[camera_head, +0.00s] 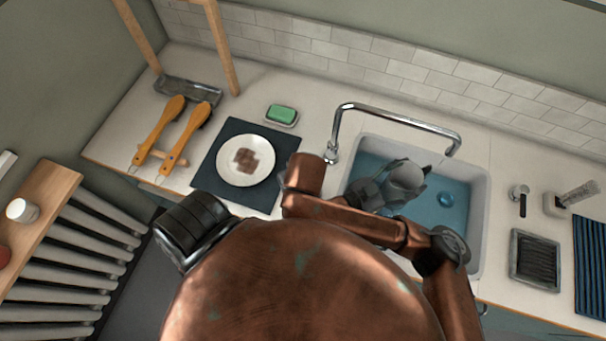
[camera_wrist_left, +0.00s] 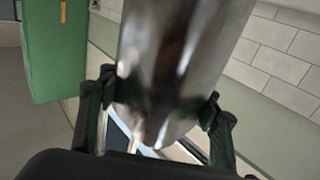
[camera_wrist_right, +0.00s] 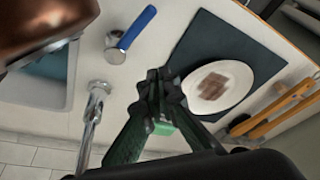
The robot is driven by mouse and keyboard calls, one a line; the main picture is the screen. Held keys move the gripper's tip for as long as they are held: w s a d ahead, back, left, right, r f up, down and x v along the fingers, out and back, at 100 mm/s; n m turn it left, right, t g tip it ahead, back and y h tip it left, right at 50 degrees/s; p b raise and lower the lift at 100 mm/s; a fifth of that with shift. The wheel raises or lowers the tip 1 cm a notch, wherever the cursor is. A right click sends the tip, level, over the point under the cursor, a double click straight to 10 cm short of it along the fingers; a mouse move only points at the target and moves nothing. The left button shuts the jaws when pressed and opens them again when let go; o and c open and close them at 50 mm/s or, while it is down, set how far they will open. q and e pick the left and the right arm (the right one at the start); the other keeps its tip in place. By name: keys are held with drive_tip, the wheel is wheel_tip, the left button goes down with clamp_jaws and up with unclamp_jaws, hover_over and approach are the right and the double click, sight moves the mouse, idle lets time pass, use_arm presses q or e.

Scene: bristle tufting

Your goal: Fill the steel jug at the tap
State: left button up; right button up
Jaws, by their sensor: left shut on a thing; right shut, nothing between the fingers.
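The steel jug (camera_head: 408,173) is over the left part of the sink, held in my left gripper (camera_head: 383,190). In the left wrist view the jug's shiny wall (camera_wrist_left: 180,60) fills the middle, with the fingers (camera_wrist_left: 158,115) on either side of it. The chrome tap (camera_head: 395,112) arches over the sink from behind, and its spout end is to the right of the jug. No stream shows from the spout. I cannot see the jug's contents. My right gripper (camera_wrist_right: 162,88) is shut and empty in the right wrist view; I cannot make it out in the head view.
The sink (camera_head: 478,215) has a blue floor and a drain. A blue-handled tool (camera_wrist_right: 136,28) lies near the tap base. A tray (camera_head: 535,258) stands right.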

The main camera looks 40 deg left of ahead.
drive_tip(key=shift+o, duration=0.8)
drive_tip(key=shift+w+d+r, duration=0.1)
drive_tip(key=shift+w+d, duration=0.05)
drive_tip(key=shift+w, duration=0.05)
drive_tip(key=o, duration=0.5)
drive_tip(key=w+m, duration=0.1)
drive_tip(key=w+m+g+h, duration=0.1)
drive_tip(key=m, duration=0.1)
drive_tip(key=w+d+f+m+h, duration=0.1)
drive_tip(key=shift+w+f+g, duration=0.1)
drive_tip(key=shift+w+g, duration=0.05)
drive_tip(key=shift+g, duration=0.25)
drive_tip(key=shift+o, duration=0.4)
drive_tip(key=m, duration=0.1)
drive_tip(key=w+m+g+h, duration=0.1)
drive_tip(key=m+g, duration=0.1)
drive_tip(key=m, duration=0.1)
drive_tip(key=shift+w+d+r, duration=0.25)
drive_tip(key=shift+d+r, duration=0.1)
drive_tip(key=shift+d, duration=0.05)
drive_tip(key=s+f+m+g, duration=0.1)
drive_tip(key=f, duration=0.2)
drive_tip(key=s+f+m, duration=0.1)
drive_tip(key=s+f, duration=0.1)
drive_tip(key=f, duration=0.1)
drive_tip(key=s+f+m+g, duration=0.1)
drive_tip(key=f, duration=0.2)
drive_tip(key=shift+s+d+g+h, duration=0.3)
drive_tip(key=shift+d+h, duration=0.1)
drive_tip(key=shift+c, duration=0.5)
